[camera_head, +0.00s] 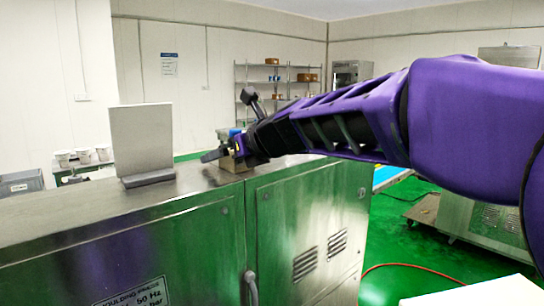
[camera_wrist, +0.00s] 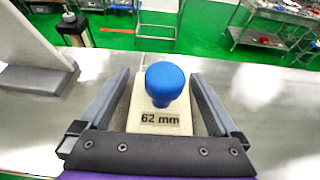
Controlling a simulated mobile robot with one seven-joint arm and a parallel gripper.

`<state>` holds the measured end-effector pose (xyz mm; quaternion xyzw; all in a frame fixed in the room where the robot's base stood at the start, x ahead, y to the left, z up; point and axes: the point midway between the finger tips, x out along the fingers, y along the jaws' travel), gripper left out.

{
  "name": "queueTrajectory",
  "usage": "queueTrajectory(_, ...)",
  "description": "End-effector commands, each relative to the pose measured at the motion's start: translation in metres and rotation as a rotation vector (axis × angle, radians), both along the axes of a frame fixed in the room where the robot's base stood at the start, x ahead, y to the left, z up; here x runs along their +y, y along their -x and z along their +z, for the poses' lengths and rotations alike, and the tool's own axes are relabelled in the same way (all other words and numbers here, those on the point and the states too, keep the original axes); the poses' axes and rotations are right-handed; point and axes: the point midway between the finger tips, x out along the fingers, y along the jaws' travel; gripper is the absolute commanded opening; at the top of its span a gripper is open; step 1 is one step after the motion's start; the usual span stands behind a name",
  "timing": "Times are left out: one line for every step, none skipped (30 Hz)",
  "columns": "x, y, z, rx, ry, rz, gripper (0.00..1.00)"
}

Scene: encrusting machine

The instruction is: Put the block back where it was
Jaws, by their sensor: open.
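The block (camera_wrist: 159,121) is cream-beige with a "62 mm" label on its near face and a round blue knob (camera_wrist: 165,82) on top. In the wrist view it stands upright on the steel cabinet top. My gripper (camera_wrist: 158,90) is open, with one finger on each side of the block and a gap on the left and right. In the head view my gripper (camera_head: 225,150) is at the cabinet top, and the block (camera_head: 233,163) shows as a small tan shape with a bit of blue, partly hidden by it.
The steel cabinet (camera_head: 120,225) has a flat top with free room left of the block. An upright steel plate on a foot (camera_head: 141,140) stands there. Behind are cups (camera_head: 83,156), a grey crate (camera_head: 20,182) and a shelf rack (camera_head: 278,80). The green floor lies beyond the edge.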

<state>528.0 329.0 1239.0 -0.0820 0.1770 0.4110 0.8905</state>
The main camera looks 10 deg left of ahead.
Motion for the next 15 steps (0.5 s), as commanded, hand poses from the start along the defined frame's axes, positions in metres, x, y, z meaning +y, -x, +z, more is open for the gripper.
queueTrajectory(-0.0001, 0.0, 0.0001, 0.0, 0.0, 0.0, 0.96)
queueTrajectory(-0.0001, 0.0, 0.0001, 0.0, 0.0, 0.0, 0.9)
queueTrajectory(-0.0002, -0.0001, 0.0001, 0.0, 0.0, 0.0, 0.83)
queueTrajectory(-0.0002, -0.0001, 0.0001, 0.0, 0.0, 0.0, 0.78)
queueTrajectory(-0.0002, -0.0001, 0.0001, 0.0, 0.0, 0.0, 0.72)
queueTrajectory(-0.0002, -0.0002, 0.0001, 0.0, 0.0, 0.0, 0.65)
queueTrajectory(-0.0002, -0.0002, 0.0001, 0.0, 0.0, 0.0, 0.6)
queueTrajectory(-0.0002, -0.0002, 0.0001, 0.0, 0.0, 0.0, 0.54)
queueTrajectory(-0.0002, -0.0002, 0.0001, 0.0, 0.0, 0.0, 0.47)
queueTrajectory(-0.0003, -0.0002, 0.0, 0.0, 0.0, 0.0, 0.42)
queueTrajectory(-0.0003, -0.0002, 0.0, 0.0, 0.0, 0.0, 0.36)
queueTrajectory(-0.0003, -0.0002, 0.0, 0.0, 0.0, 0.0, 0.29)
queueTrajectory(-0.0003, -0.0002, 0.0, 0.0, 0.0, 0.0, 0.24)
queueTrajectory(-0.0003, -0.0002, 0.0, 0.001, -0.001, 0.0, 0.18)
queueTrajectory(-0.0003, -0.0002, 0.0, 0.0, 0.0, 0.0, 0.11)
